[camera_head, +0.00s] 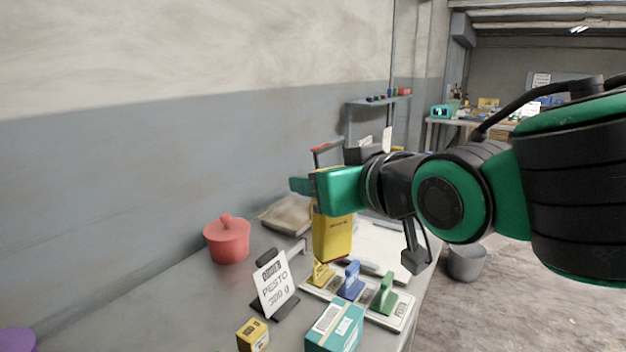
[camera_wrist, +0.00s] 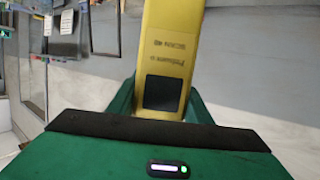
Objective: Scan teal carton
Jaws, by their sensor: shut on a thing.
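The teal carton (camera_head: 335,327) lies on the grey table at the bottom of the head view, with a pale label on top. My gripper (camera_head: 325,186) is above and behind it, shut on a tall yellow block-shaped thing (camera_head: 332,237). This yellow thing hangs upright above the table, apart from the carton, with small print and a dark red lower edge. In the wrist view the yellow thing (camera_wrist: 172,35) sits between the green fingers, showing print and a black square. The carton is not visible in the wrist view.
A sign reading "PESTO 200 g" (camera_head: 273,285) and a small yellow box (camera_head: 253,335) stand left of the carton. A tray (camera_head: 402,317) with yellow, blue and green upright pieces lies behind it. A red lidded pot (camera_head: 227,240) stands near the wall.

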